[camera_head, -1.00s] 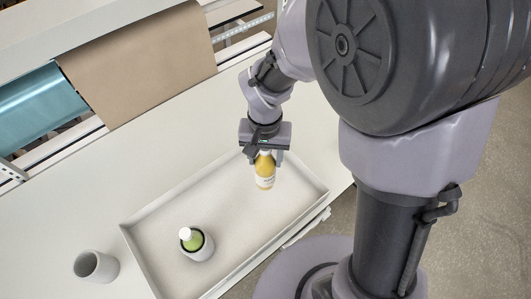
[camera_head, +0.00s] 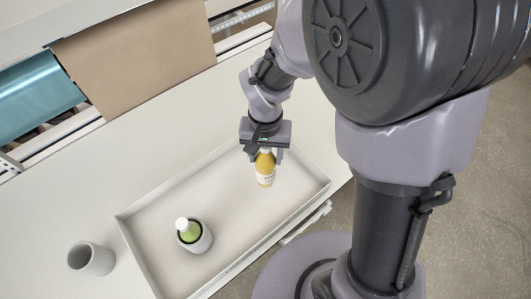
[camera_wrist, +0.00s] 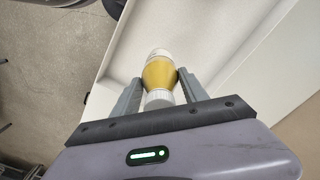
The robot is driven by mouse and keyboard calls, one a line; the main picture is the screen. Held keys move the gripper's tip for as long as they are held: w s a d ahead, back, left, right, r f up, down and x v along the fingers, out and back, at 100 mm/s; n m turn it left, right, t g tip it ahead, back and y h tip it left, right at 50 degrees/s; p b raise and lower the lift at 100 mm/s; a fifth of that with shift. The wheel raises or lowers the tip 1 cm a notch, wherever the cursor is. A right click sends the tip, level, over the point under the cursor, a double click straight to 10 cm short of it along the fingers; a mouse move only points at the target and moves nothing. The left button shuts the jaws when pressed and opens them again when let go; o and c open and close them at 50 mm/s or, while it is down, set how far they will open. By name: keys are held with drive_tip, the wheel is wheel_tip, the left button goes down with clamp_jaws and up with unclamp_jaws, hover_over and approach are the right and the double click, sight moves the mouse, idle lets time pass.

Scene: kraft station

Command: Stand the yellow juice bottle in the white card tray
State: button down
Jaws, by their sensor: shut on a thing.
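The yellow juice bottle (camera_head: 265,170) has a white label and hangs upright below my gripper (camera_head: 265,153). In the wrist view the bottle (camera_wrist: 159,73) sits between the two fingers (camera_wrist: 158,88), with its white cap towards the palm. My gripper is shut on it near the top. The white card tray (camera_head: 150,243) is a long shallow tray on the white table, and the bottle is over its far right part. I cannot tell whether the bottle's base touches the tray floor.
A green bottle with a white cap (camera_head: 190,232) stands in a pale cup (camera_head: 203,243) in the tray's near left part. An empty grey cup (camera_head: 92,258) stands on the table left of the tray. Brown paper (camera_head: 135,55) and a blue roll (camera_head: 38,103) are at the back. The tray's middle is clear.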

drive_tip(key=shift+f+b, duration=4)
drive_tip(key=shift+f, duration=0.6)
drive_tip(key=c, duration=0.5)
unclamp_jaws()
wheel_tip(320, 180, up, 13)
drive_tip(key=p, duration=1)
drive_tip(key=shift+r, duration=0.15)
